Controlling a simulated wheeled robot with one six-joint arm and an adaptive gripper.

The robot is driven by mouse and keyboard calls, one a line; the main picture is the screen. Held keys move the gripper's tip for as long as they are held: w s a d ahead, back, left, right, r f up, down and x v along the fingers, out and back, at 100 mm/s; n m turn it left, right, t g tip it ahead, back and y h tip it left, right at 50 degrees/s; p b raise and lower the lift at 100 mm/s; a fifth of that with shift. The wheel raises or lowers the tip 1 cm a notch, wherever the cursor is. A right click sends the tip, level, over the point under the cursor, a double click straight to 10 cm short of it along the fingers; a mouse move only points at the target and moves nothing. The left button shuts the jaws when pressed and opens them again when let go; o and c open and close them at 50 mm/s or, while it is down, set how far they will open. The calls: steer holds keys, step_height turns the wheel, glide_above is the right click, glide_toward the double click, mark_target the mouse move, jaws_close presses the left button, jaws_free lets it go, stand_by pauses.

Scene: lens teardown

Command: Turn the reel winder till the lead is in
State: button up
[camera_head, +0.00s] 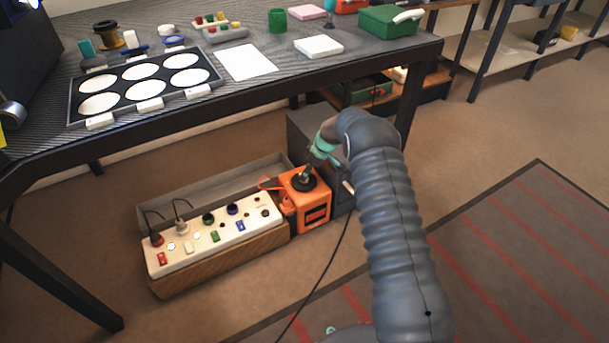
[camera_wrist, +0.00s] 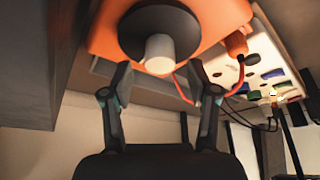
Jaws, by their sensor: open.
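The reel winder is an orange box (camera_head: 312,208) on the floor under the bench, with a black disc (camera_head: 298,184) on top. In the wrist view the black disc (camera_wrist: 186,27) carries a pale round knob (camera_wrist: 158,52). My gripper (camera_head: 309,168) is just above the winder. In the wrist view my gripper (camera_wrist: 164,82) is open, its two fingers apart on either side of the knob's line.
A white socket strip (camera_head: 205,247) with coloured switches and plugs stands left of the winder. A dark grey box (camera_head: 303,127) stands close behind it. The bench (camera_head: 250,95) overhangs above. A thin black cable (camera_head: 318,287) crosses the floor. Striped floor matting (camera_head: 500,265) at right is clear.

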steer(key=shift+x, duration=1.45)
jaws_close()
